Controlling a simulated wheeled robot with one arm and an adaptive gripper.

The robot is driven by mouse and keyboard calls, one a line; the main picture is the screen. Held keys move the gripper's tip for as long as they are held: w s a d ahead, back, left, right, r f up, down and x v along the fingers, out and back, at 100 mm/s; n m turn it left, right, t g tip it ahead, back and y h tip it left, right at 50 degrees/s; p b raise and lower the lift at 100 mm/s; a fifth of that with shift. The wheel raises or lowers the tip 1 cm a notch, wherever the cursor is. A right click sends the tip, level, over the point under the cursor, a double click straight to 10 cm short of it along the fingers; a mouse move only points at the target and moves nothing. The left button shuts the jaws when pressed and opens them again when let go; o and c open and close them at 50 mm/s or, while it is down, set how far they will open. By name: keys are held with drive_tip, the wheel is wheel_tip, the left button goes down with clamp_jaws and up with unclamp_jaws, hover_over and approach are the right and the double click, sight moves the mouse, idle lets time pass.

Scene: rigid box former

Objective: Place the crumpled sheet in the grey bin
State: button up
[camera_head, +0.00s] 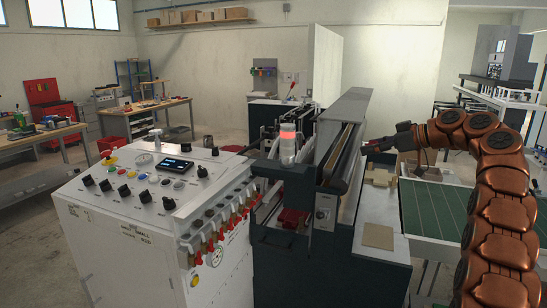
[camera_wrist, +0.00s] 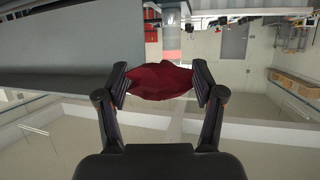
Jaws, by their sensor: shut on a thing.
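My gripper (camera_wrist: 160,76) is shut on a dark red crumpled sheet (camera_wrist: 158,85), which sits between its two fingertips in the wrist view. In the head view my gripper (camera_head: 388,143) is at right, reaching left beside the tall grey part of the machine. The sheet is too small and dark to make out clearly there.
The white control cabinet (camera_head: 150,215) and the dark machine frame (camera_head: 285,262) fill the front. A green conveyor (camera_head: 428,208) lies below my arm at right. A brown board (camera_head: 378,236) lies on the machine. Workbenches stand at left, with open floor between.

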sight(372, 139)
drive_tip(key=shift+w+a, duration=0.1)
drive_tip(key=shift+w, duration=0.25)
drive_tip(key=shift+w+a, duration=0.1)
drive_tip(key=shift+w+r+m+t+h, duration=0.15)
drive_tip(key=shift+w+m+t+h, duration=0.1)
drive_tip(key=shift+m+t+h, duration=0.05)
drive_tip(key=shift+w+r, duration=0.1)
drive_tip(key=shift+w, duration=0.15)
drive_tip(key=shift+w, duration=0.1)
drive_tip(key=shift+w+a, duration=0.15)
drive_tip(key=shift+w, duration=0.1)
drive_tip(key=shift+w+r+m+t, duration=0.2)
drive_tip(key=shift+m+t, duration=0.2)
